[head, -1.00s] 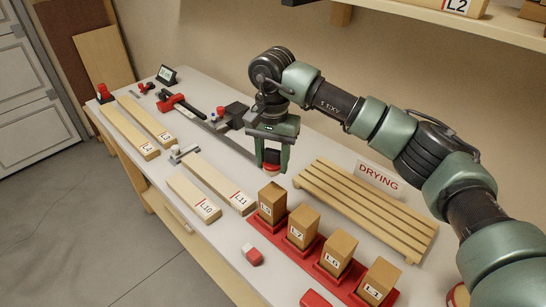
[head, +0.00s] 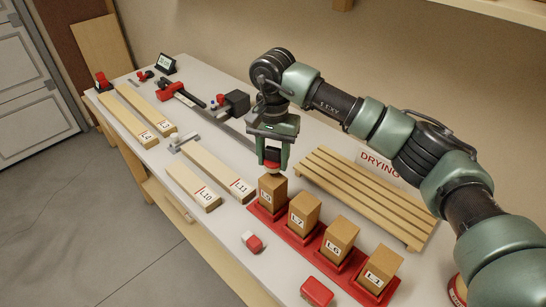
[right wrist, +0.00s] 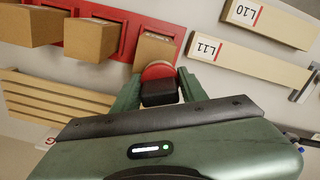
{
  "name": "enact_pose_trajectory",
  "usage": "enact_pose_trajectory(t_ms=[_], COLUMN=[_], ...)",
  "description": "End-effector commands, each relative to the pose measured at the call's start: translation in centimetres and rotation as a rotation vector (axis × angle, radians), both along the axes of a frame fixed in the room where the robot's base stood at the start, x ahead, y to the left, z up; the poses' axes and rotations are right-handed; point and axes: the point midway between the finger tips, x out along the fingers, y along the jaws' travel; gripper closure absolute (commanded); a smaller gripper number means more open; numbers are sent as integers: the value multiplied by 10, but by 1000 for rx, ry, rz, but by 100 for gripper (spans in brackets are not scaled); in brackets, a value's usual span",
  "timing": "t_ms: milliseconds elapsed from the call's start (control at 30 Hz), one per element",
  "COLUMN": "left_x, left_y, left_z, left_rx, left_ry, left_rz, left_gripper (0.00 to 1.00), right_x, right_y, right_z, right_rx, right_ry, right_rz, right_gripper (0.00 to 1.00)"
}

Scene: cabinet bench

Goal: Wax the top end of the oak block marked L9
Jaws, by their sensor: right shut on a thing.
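The oak block (head: 267,194) at the left end of the red holder (head: 290,228) stands upright; its small label seems to read L9. My right gripper (head: 272,158) is shut on a round red applicator with a black handle (head: 271,165), directly above that block. The applicator's underside is at or just above the block's top; I cannot tell if they touch. In the right wrist view the red disc (right wrist: 160,71) and black handle sit between the fingers, overlapping the block (right wrist: 155,49). My left gripper is not in view.
Block L7 (head: 303,213) and two more stand in the holder to the right. A slatted rack (head: 350,190) by a DRYING sign (head: 379,164) lies behind. Boards L10 (head: 193,183) and L11 (head: 215,168) lie to the left. A red-and-white piece (head: 252,242) lies in front.

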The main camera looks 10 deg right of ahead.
Motion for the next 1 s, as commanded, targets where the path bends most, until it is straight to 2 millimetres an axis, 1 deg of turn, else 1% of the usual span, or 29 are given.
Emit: enact_pose_trajectory(t_ms=[1000], left_x=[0], left_y=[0], left_z=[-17], left_rx=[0], left_ry=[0], left_rz=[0], left_gripper=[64], right_x=[0], right_y=[0], right_z=[-20], right_rx=[1], right_ry=[-1], right_rz=[0], right_gripper=[90])
